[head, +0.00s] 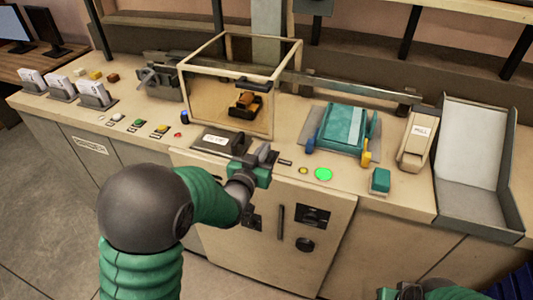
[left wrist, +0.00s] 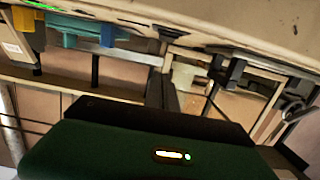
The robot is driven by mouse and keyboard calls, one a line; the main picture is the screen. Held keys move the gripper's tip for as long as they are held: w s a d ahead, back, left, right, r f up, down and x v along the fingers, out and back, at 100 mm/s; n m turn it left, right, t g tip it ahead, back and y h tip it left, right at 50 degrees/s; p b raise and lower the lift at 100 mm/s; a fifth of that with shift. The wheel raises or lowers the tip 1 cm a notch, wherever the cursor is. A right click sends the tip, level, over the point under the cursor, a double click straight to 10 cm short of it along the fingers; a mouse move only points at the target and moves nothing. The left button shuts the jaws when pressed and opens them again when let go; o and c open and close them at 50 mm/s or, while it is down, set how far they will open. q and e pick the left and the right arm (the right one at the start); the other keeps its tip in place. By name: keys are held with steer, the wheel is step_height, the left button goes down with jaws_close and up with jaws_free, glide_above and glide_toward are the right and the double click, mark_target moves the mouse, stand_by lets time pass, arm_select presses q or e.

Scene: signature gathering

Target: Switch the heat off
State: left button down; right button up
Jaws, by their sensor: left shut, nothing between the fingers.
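My left gripper (head: 264,158) is shut and empty. It is over the front edge of the bench, just right of a dark box with a white label (head: 217,140); the lettering is too small to read surely. A glass-sided case (head: 225,85) stands behind the box, with a brown and black object (head: 246,103) inside. Below the gripper, the cabinet front (head: 275,235) carries dark panels, a handle and a round dark knob (head: 305,244). I cannot tell which control is the heat switch. My right gripper (head: 408,291) is partly cut off at the bottom edge.
A lit green disc (head: 323,174) and a small yellow button (head: 303,170) lie right of the left gripper. A teal machine (head: 343,130), a teal block (head: 380,181), a cream dispenser (head: 416,140) and a grey tray (head: 475,150) stand farther right. Card holders (head: 95,94) stand left.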

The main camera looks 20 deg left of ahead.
mark_target(268, 160)
arm_select(q)
steer(key=shift+w+d, duration=0.15)
steer(key=shift+w, duration=0.95)
steer(key=f, duration=0.3)
steer(key=shift+w+f, duration=0.1)
steer(key=shift+w, duration=0.15)
steer(key=shift+f, duration=0.35)
steer(key=shift+a+f, duration=0.2)
steer(key=shift+a, duration=0.05)
